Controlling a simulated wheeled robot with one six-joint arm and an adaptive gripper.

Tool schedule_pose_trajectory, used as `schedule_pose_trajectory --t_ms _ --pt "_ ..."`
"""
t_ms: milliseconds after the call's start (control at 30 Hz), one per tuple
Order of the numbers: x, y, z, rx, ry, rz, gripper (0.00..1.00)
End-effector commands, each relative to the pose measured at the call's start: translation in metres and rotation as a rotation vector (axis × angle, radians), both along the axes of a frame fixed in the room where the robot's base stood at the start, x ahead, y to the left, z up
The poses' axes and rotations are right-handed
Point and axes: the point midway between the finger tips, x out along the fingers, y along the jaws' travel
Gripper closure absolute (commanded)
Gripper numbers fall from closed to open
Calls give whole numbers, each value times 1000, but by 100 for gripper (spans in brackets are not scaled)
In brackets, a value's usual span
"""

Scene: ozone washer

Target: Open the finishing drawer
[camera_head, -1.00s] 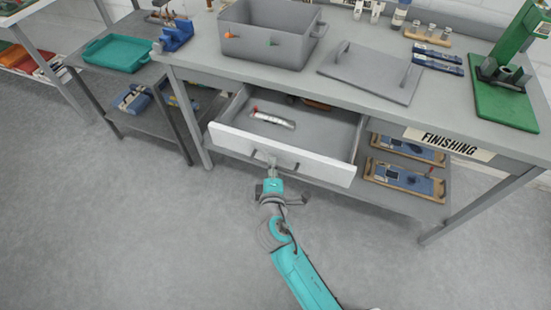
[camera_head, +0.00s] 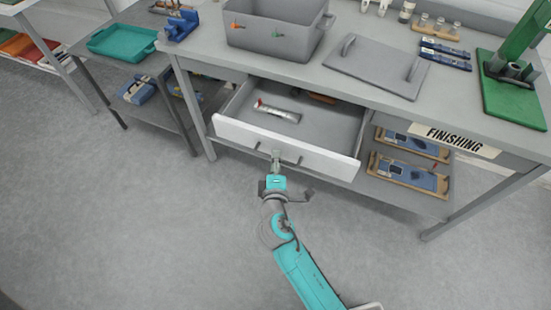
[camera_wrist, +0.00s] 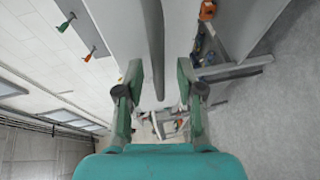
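The finishing drawer (camera_head: 286,150) has a white front and is pulled out from under the workbench, with its inside visible. A tube with a red end (camera_head: 278,112) lies in it. The drawer's dark bar handle (camera_head: 289,158) is on the front face. My gripper (camera_head: 276,156) is at the left part of this handle in the head view. In the wrist view the two fingers (camera_wrist: 160,78) stand apart, with a dark bar (camera_wrist: 154,45) running between them and a gap visible beside it. I cannot tell whether a finger touches the handle.
The FINISHING label (camera_head: 455,139) is on the bench edge right of the drawer. A grey bin (camera_head: 275,40), a grey lid (camera_head: 375,68) and a green press (camera_head: 510,100) stand on the bench. Trays (camera_head: 410,175) lie on the lower shelf. The floor in front is clear.

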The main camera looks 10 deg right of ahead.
Motion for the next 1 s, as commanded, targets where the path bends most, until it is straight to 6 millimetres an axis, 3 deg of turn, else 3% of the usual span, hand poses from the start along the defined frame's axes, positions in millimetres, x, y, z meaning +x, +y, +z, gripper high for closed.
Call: schedule_pose_trajectory --t_ms 500,700,1000 --pt "-89 22 16 0 1 3 63" --pt "-103 24 19 0 0 1 63" --pt "-104 24 20 1 0 -1 63"
